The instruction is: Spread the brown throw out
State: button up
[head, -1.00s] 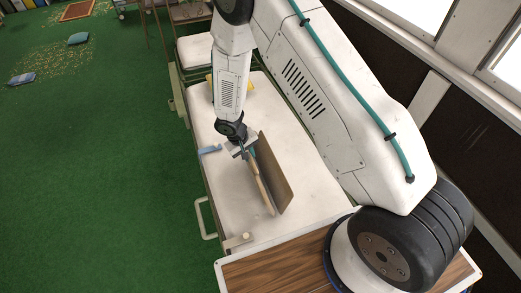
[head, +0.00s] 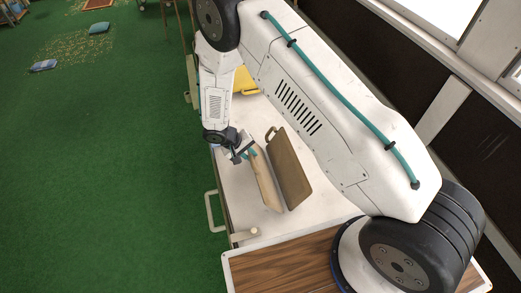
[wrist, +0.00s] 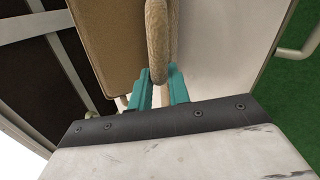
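The brown throw (head: 289,170) looks like two stiff flat leaves on the white bench top (head: 237,196). The darker brown leaf leans with a loop at its far end; it also shows in the wrist view (wrist: 110,42). The paler tan leaf stands beside it, seen nearly edge-on in the head view. My gripper (head: 249,153) is at the tan leaf's far upper end. In the wrist view its teal fingers (wrist: 158,92) are closed around the tan edge. Whether the leaves join at the bottom is unclear.
A yellow object (head: 245,82) lies farther along the bench, partly hidden by my arm. A metal rail handle (head: 211,212) juts from the bench's left side. Windows and a dark wall line the right. The green floor on the left is mostly clear.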

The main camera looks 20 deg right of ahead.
jog(key=shift+s+d+f, duration=0.25)
jog(key=shift+d+f, duration=0.05)
jog(key=shift+f, duration=0.05)
jog(key=shift+a+f+h, duration=0.7)
jog(key=shift+a+f, duration=0.05)
jog(key=shift+a, duration=0.2)
jog(key=shift+o, duration=0.5)
jog(key=shift+a+f+h, duration=0.35)
jog(key=shift+f+h, duration=0.05)
jog(key=shift+f, duration=0.15)
jog(key=shift+w+a+f+h, duration=0.1)
jog(key=shift+a+f+h, duration=0.15)
jog(key=shift+a, duration=0.25)
jog(key=shift+a+r, duration=0.1)
jog(key=shift+a, duration=0.15)
jog(key=o, duration=0.9)
jog(key=shift+w, duration=0.1)
jog(key=shift+a+r, duration=0.1)
jog(key=shift+r, duration=0.05)
